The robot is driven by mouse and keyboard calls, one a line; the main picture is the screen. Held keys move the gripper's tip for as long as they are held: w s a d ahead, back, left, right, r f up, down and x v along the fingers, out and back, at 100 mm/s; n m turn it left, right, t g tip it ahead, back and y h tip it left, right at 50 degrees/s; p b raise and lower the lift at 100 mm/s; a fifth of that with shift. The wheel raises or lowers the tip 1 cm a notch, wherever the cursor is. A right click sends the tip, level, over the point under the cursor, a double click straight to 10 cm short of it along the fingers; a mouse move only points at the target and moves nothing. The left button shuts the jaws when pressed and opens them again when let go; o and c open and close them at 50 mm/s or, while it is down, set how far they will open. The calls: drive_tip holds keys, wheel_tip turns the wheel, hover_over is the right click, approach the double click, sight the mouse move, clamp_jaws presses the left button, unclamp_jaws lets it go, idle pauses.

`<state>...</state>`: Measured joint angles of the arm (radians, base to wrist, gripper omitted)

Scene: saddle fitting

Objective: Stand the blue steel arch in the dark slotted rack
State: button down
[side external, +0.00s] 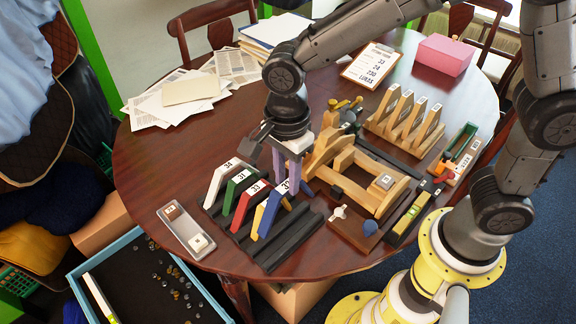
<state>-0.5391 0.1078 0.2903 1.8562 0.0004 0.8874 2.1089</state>
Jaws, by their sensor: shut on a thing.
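The blue steel arch (270,217) is upright at the right part of the dark slotted rack (284,251), with a label on its top. My gripper (289,180) points down from above and is shut on the top of the blue arch. The arch's lower end is at or just above the rack; I cannot tell whether it sits in a slot. The fingers hide part of its top. White (217,180), green (235,187) and red (245,205) arches stand in the rack to the left, and a yellow piece (258,219) shows right beside the blue arch.
A wooden frame (368,197) stands close to the right of my gripper. A wooden rack of tan arches (405,120) is behind it. A grey tray (186,232) lies left of the rack. Papers (180,100), a clipboard (371,65) and a pink box (444,55) lie farther back.

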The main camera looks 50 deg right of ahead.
drive_tip(key=shift+f, duration=2.75)
drive_tip(key=shift+f, duration=2.05)
idle(0.7)
drive_tip(key=shift+c, duration=0.9)
unclamp_jaws()
drive_tip(key=shift+r, duration=2.5)
